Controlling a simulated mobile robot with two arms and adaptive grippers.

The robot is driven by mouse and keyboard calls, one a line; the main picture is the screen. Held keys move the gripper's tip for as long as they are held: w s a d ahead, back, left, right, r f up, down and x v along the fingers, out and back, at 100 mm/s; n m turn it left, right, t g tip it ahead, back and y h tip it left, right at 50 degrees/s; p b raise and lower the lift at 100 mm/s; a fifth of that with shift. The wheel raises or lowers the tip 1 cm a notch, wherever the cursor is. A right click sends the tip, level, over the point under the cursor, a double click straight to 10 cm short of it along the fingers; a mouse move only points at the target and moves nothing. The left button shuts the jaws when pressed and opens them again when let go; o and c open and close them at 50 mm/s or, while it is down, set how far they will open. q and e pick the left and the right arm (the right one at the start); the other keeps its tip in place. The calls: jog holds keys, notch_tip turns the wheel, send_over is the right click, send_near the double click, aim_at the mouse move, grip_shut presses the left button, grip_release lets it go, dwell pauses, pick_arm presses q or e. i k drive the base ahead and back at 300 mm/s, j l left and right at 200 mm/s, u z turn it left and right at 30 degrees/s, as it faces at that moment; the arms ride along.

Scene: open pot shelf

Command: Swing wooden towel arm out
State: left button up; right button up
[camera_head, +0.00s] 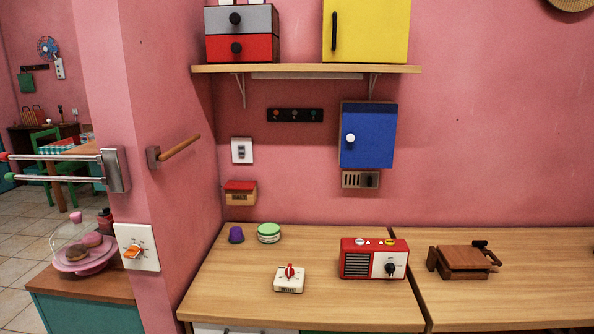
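The wooden towel arm (181,146) is a short brown rod on the pink side wall, left of the shelf. Its near end joins a small wooden block (153,157) fixed to the wall. The rod slants up and to the right from the block, and its far end shows in front of the pink surface. I cannot tell its exact angle to the wall. Neither of my grippers is in view, and nothing is touching the rod.
A metal bracket (115,170) with two steel bars reaches left from the wall corner. A switch plate (138,247) with an orange knob sits below. The wooden counter (330,310) holds a red radio (374,259) and a white timer (289,280). A shelf (300,69) hangs above.

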aim_at(171, 152)
jog(key=u, duration=0.7)
